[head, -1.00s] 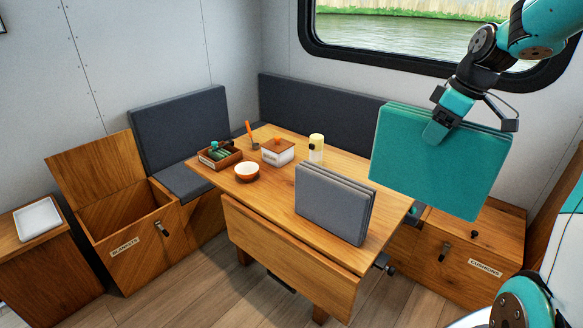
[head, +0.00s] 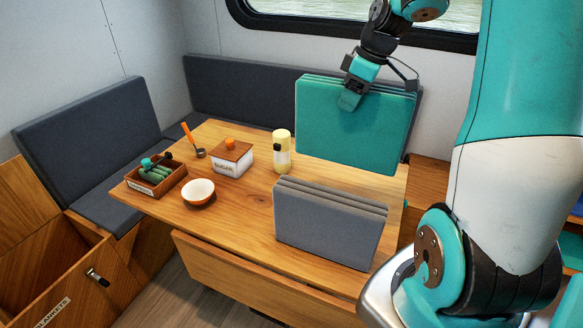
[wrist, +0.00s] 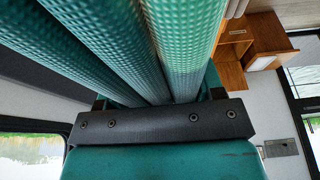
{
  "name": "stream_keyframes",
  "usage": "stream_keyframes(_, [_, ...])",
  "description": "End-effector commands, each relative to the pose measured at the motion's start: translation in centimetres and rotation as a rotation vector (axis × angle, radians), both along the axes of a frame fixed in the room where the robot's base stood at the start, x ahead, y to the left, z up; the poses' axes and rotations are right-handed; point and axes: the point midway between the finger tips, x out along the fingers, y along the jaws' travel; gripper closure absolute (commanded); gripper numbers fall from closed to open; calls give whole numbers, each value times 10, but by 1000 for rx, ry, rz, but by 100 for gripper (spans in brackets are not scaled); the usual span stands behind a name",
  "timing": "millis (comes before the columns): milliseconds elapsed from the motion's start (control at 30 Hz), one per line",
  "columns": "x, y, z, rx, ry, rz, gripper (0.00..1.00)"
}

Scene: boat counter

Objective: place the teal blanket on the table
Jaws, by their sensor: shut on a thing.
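The teal blanket (head: 352,130) is folded into several upright layers and hangs from my gripper (head: 350,98) at the back right of the table in the head view. My gripper is shut on its top edge. In the wrist view the blanket's layers (wrist: 110,50) run up from the jaws. The wooden table (head: 235,225) stands below. The blanket's lower edge shows in front of the table's back right part; I cannot tell whether it touches the top.
A folded grey blanket (head: 330,225) stands on the table in front of the teal one.

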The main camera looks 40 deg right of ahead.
Motion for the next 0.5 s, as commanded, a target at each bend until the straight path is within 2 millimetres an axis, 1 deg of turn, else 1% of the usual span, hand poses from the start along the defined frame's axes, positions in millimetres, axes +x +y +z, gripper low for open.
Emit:
stream_keyframes(67, [-1,-1,-5,2,1,-1,100])
stream_keyframes(167, [-2,-2,-23,4,5,-6,100])
stream_keyframes(500, [-3,-3,-114,5,6,-7,100])
